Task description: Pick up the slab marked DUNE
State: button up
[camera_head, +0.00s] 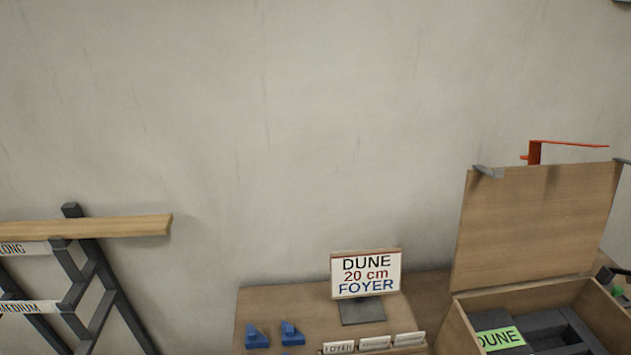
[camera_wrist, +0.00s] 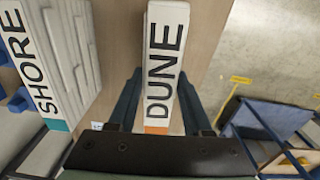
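The slab marked DUNE (camera_wrist: 162,50) is pale with black letters and an orange band at its near end. In the wrist view it lies between the two fingers of my gripper (camera_wrist: 160,75), one finger along each side. The fingertips look very close to its sides, but I cannot tell whether they touch or press on it. The near part of the slab runs down towards the dark palm, which hides what is behind it. Neither the slab nor my gripper shows in the head view.
A slab marked SHORE (camera_wrist: 35,75) stands left of the DUNE slab. In the head view, a sign (camera_head: 366,274) reads DUNE, 20 cm, FOYER. An open wooden box (camera_head: 460,333) at right holds a green DUNE label (camera_head: 500,339). A rack (camera_head: 70,275) with a plank stands left.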

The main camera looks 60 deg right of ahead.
grip_shut()
